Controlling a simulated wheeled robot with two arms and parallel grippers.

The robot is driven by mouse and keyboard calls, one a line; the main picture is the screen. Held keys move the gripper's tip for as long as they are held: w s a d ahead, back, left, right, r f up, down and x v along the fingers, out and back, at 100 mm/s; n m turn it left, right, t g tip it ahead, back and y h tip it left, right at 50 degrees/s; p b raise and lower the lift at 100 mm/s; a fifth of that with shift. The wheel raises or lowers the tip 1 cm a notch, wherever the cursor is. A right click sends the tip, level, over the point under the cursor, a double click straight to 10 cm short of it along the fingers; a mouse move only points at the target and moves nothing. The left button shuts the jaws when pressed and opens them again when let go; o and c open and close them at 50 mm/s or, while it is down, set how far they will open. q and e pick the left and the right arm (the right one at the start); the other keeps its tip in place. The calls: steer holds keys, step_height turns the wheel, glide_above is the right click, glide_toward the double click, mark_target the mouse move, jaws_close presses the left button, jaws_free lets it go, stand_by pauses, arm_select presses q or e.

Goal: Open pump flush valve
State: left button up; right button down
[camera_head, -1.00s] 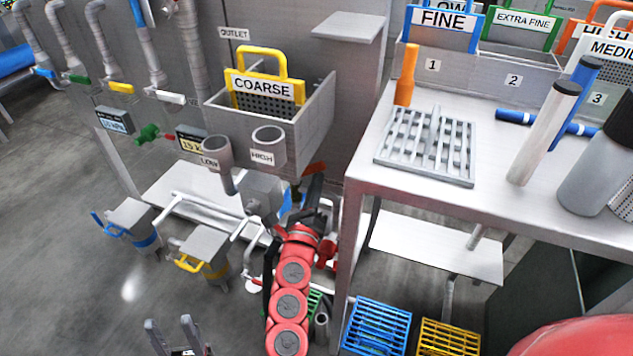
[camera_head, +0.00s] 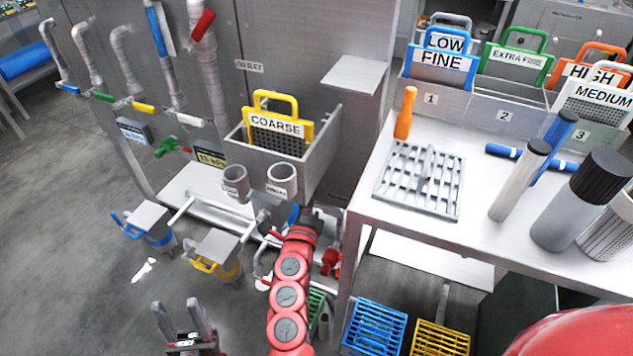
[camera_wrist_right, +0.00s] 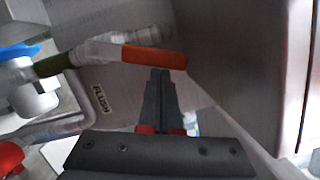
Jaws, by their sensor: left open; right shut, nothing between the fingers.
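In the right wrist view an orange-red lever handle (camera_wrist_right: 155,57) lies nearly level, beside a label reading FLUSH (camera_wrist_right: 101,98). A pale shaft and a green part continue to its left. My right gripper (camera_wrist_right: 160,75) is shut and empty, its tips just under the handle; I cannot tell whether they touch it. In the head view my red right arm reaches to below the grey COARSE tank (camera_head: 263,163), and its dark gripper is hard to make out; the flush handle is not discernible there. My left gripper (camera_head: 182,308) is open and empty at the bottom left, over the floor.
Cups marked LOW (camera_head: 235,180) and another grey cup (camera_head: 281,178) stand just beyond my right arm. A red valve part (camera_head: 331,262) is right of the arm. The table (camera_head: 470,225) with a grate (camera_head: 420,180) and bottles fills the right.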

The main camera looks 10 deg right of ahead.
steer(key=shift+w+a+r+n+p, duration=0.25)
steer(key=shift+a+r+n+p, duration=0.15)
steer(key=shift+n+p, duration=0.45)
steer(key=shift+f, duration=0.1)
